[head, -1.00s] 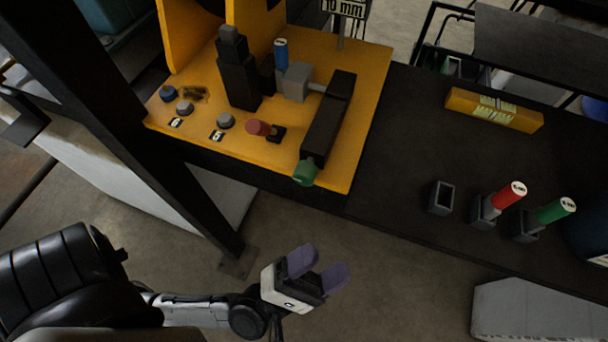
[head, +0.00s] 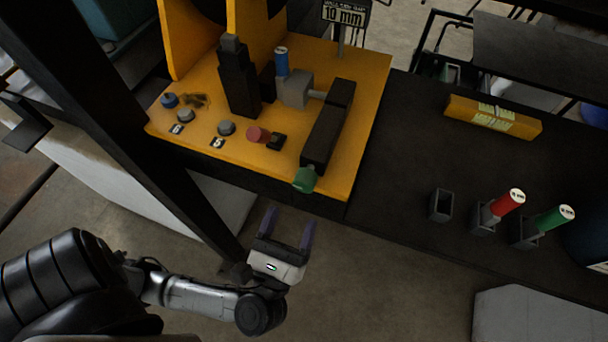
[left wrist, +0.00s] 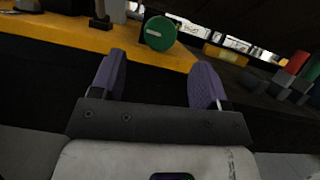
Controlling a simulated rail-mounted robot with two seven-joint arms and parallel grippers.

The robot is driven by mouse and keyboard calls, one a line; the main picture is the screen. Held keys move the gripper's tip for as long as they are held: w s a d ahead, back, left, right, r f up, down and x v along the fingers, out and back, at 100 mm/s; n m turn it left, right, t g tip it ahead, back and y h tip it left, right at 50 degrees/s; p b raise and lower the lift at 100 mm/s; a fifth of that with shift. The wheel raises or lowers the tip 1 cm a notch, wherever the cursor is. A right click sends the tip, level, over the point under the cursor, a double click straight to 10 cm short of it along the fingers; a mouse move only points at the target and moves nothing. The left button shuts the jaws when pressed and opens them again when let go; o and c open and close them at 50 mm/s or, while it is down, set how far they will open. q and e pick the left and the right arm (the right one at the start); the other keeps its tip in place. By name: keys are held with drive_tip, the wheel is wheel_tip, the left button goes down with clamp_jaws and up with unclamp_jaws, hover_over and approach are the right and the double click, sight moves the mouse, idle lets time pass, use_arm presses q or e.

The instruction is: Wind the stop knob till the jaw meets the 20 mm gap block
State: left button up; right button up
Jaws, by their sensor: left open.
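The green knob (head: 304,180) sits on the front end of a long dark slide housing (head: 326,135) on the yellow machine bed. It also shows in the left wrist view (left wrist: 160,33), round with a pale mark on its face, beyond my fingers. A grey jaw block (head: 295,90) joins the housing by a short rod. My right gripper is out of view.
A red knob (head: 257,134) and grey buttons (head: 226,128) sit on the bed. A sign (head: 345,13) reads 10 mm. Red (head: 508,202) and green (head: 554,213) plugs stand in holders beside an empty holder (head: 441,202). A dark post (head: 165,150) rises left of my gripper.

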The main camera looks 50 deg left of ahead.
sight(301, 189)
use_arm(q)
drive_tip(key=p+x, duration=0.2)
drive_tip(key=x, duration=0.6)
drive_tip(key=shift+c, duration=0.2)
drive_tip(key=c, duration=0.9)
drive_tip(key=m+h+p, duration=0.1)
drive_tip(key=m, duration=0.1)
drive_tip(key=m+p, duration=0.1)
drive_tip(key=shift+r+m+t+h+p, duration=0.3)
drive_tip(key=shift+m+t+h, duration=0.1)
drive_tip(key=shift+f+m+h+p, duration=0.25)
drive_tip(key=shift+m+h+p, duration=0.35)
drive_tip(key=shift+m, duration=0.6)
